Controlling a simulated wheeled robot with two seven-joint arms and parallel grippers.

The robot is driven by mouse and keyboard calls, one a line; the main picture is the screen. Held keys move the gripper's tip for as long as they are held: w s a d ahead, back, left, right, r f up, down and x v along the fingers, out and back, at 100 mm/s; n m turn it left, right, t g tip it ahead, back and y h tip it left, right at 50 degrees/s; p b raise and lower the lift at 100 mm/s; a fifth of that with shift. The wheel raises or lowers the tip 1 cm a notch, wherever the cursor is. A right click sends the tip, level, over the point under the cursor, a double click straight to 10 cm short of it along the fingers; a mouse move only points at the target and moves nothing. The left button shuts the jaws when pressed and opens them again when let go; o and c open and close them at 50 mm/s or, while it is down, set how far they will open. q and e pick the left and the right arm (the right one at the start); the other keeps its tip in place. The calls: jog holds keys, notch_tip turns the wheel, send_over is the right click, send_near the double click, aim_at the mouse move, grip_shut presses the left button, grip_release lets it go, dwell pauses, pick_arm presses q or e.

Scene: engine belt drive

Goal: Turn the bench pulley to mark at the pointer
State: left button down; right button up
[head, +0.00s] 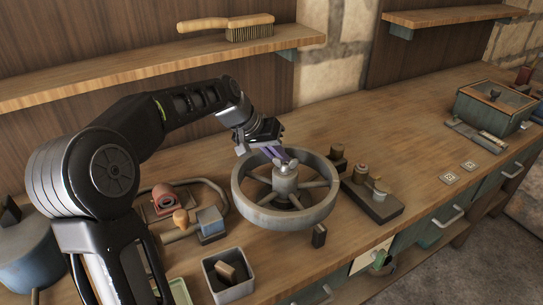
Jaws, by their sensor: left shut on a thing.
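The bench pulley (250,214) is a large grey spoked wheel lying flat on the workbench, with a raised metal hub (286,178) in its middle. My left gripper (280,156) reaches in over the far side of the rim. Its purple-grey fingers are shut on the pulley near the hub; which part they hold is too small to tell. A small dark block (319,236) stands close to the pulley's front right rim and may be the pointer. I cannot make out a mark on the pulley. My right gripper is out of view.
A lidded box (494,108) stands far right. The bench between is mostly clear.

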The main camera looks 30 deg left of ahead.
aim_at(305, 160)
pick_arm(q)
jog(key=m, duration=0.1)
jog(key=d+m+g+h, duration=0.1)
jog(key=w+d+m+g, duration=0.1)
jog(key=shift+d+f+m+h+p, duration=0.2)
jog(key=shift+f+m+h+p, duration=0.1)
jog(key=shift+f+m, duration=0.1)
jog(key=shift+w+d+r, duration=0.15)
jog(key=shift+d, duration=0.75)
jog(key=shift+w+d+m, duration=0.1)
jog(key=shift+d+m, duration=0.55)
jog(key=shift+m, duration=0.05)
jog(key=shift+w+d, duration=0.15)
jog(key=shift+d, duration=0.2)
jog(key=shift+d+r, duration=0.1)
jog(key=shift+r, duration=0.1)
jog(key=shift+v, duration=3.85)
